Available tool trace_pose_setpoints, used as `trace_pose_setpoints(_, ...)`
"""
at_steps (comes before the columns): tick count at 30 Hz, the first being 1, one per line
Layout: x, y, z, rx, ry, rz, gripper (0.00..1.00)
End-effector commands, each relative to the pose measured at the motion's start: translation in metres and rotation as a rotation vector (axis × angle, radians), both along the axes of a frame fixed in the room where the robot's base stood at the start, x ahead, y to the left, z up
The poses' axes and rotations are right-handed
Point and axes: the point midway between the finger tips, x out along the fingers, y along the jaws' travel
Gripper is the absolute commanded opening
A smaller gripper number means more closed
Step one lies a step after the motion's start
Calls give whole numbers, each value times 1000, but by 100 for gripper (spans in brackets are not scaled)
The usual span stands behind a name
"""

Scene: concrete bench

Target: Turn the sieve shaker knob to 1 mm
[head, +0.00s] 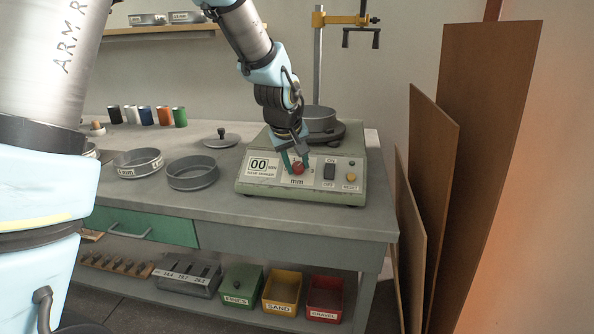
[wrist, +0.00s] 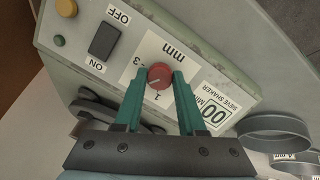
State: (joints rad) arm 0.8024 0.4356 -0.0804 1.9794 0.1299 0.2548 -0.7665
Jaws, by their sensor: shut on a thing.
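The sieve shaker (head: 240,186) is a pale green-grey box on the bench with a sloped front panel. Its red knob (head: 298,168) sits on a white plate marked "mm"; the wrist view shows the knob (wrist: 159,76) with a "1" and a "3" printed beside it. My gripper (head: 294,163) reaches down to the panel, its two teal fingers (wrist: 158,84) closed on either side of the knob. A faint pale mark shows on the knob, but I cannot tell exactly where it points. The fingers hide part of the dial scale.
An on/off switch (head: 329,171) and a yellow reset button (head: 351,177) sit right of the knob; a "00" display (head: 259,164) is left. Sieves (head: 192,173) and a lid (head: 222,139) lie on the bench to the left. Brown boards (head: 480,150) lean at the right.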

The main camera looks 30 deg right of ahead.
Motion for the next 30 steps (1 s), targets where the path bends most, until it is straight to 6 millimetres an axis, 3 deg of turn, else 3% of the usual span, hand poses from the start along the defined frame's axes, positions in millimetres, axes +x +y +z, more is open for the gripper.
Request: trace_pose_setpoints(30,-1,2,0,-379,311,786,0)
